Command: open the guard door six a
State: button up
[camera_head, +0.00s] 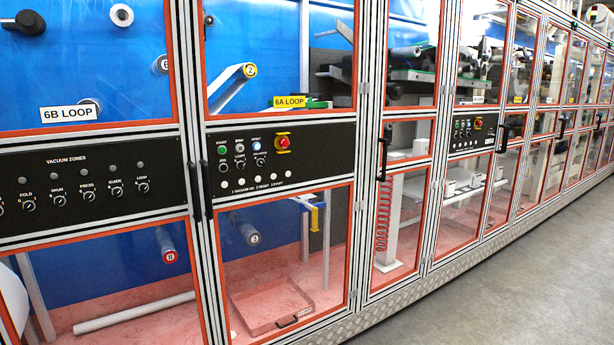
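The guard door with the yellow 6A LOOP label (289,101) stands in the middle left of the head view. This guard door (335,150) has an aluminium frame, red-orange edging, clear panes above and below, and a black control band across its middle. It looks shut, flush with its neighbours. Two black vertical handles stand close together at its left edge: a left one (194,187) and a right one (207,186). The right handle appears to be on the 6A door. My gripper is not in view.
The neighbouring door with the white 6B LOOP label (68,113) is at the left. A red emergency button (283,142) sits on the 6A control band. Further right is another black door handle (384,152). The grey floor (510,285) at the right is clear.

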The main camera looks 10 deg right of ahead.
aim_at(324, 152)
jog(key=z, duration=0.05)
jog(key=k, duration=0.25)
jog(key=u, duration=0.2)
jog(key=i, duration=0.95)
jog(key=u, duration=4.55)
jog(key=i, duration=0.1)
jog(key=z, duration=2.95)
